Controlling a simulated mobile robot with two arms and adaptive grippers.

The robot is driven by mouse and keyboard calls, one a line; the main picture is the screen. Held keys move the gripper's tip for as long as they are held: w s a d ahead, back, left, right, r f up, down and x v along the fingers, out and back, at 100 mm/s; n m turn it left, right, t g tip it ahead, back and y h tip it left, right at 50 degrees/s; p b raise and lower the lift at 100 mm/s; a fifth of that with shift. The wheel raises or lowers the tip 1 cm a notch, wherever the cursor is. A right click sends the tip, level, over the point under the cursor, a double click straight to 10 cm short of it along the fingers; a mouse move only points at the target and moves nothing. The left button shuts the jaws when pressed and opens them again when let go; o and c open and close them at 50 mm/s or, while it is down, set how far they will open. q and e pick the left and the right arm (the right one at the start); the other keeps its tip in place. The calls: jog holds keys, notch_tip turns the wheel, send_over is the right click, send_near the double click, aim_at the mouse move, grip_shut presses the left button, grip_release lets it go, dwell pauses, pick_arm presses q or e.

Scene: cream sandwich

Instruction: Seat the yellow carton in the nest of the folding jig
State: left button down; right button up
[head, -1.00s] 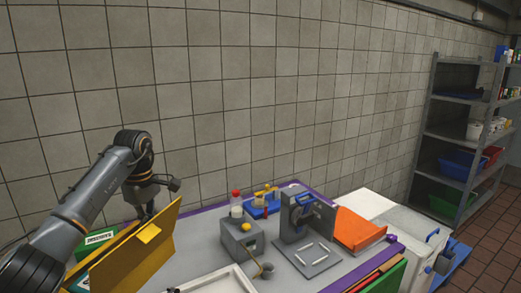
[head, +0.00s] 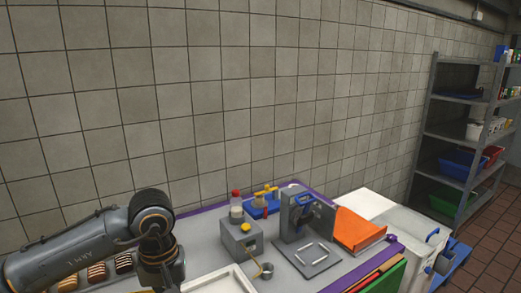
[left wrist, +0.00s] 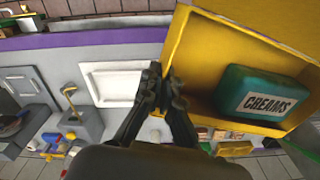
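The yellow carton (left wrist: 200,75) is open-topped and fills the right of the left wrist view, with a green pack marked CREAMS (left wrist: 265,93) inside it. My left gripper (left wrist: 165,80) has its fingertips close together at the carton's near left corner and appears shut on its wall; the exact contact is partly hidden. In the head view the left arm covers the lower left, and the carton is almost entirely out of frame. The folding jig (head: 322,265), a grey plate with white strips and an upright with a blue clamp, stands empty on the table. My right gripper is not in view.
A white tray (head: 192,287) lies in front of a grey box-shaped device (head: 238,240) with a small cup on an arm. An orange chute (head: 355,230) stands right of the jig. Striped biscuits (head: 97,272) lie at the left, beside my arm.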

pick_arm(q)
jog(key=s+a+f+m, duration=0.25)
jog(key=s+f, duration=0.25)
jog(key=s, duration=0.5)
notch_tip(320, 180, down, 10)
jog(key=b, duration=1)
jog(key=shift+w+d, duration=0.15)
jog(key=shift+d, duration=0.25)
jog(key=shift+r, duration=0.1)
